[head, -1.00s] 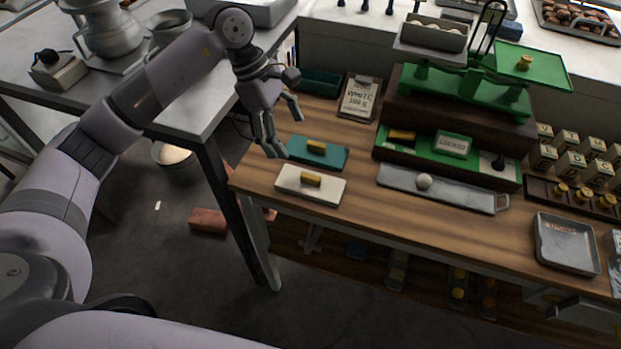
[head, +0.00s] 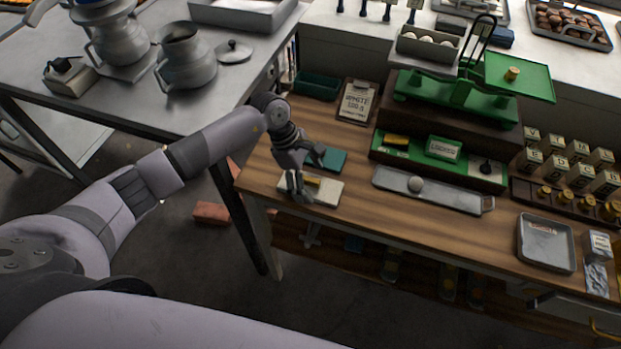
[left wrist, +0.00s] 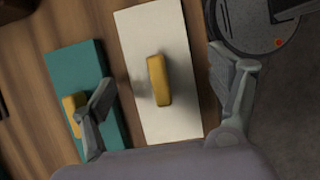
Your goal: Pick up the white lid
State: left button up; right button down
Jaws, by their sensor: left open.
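The white lid (head: 326,193) is a flat rectangle with a yellow handle, lying on the wooden table near its left end. It fills the middle of the left wrist view (left wrist: 180,55), its yellow handle (left wrist: 159,81) upright in the picture. My left gripper (head: 300,188) is open over the white lid and hides part of it in the head view. In the left wrist view its fingers (left wrist: 165,100) are spread on either side of the white lid's handle, with nothing between them gripped. My right gripper is not in view.
A teal lid (head: 333,158) with a yellow handle lies just behind the white lid; one left finger overlaps it in the left wrist view. A grey tray (head: 430,191) with a white ball stands to the right, before the green scale (head: 455,108). A clipboard (head: 357,101) lies behind.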

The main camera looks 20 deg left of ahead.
pick_arm(q)
jog(key=shift+d+f, duration=0.1)
jog(key=shift+f, duration=0.15)
jog(key=shift+c, duration=0.4)
jog(key=c, duration=0.8)
jog(key=shift+o, duration=0.2)
jog(key=shift+r, duration=0.1)
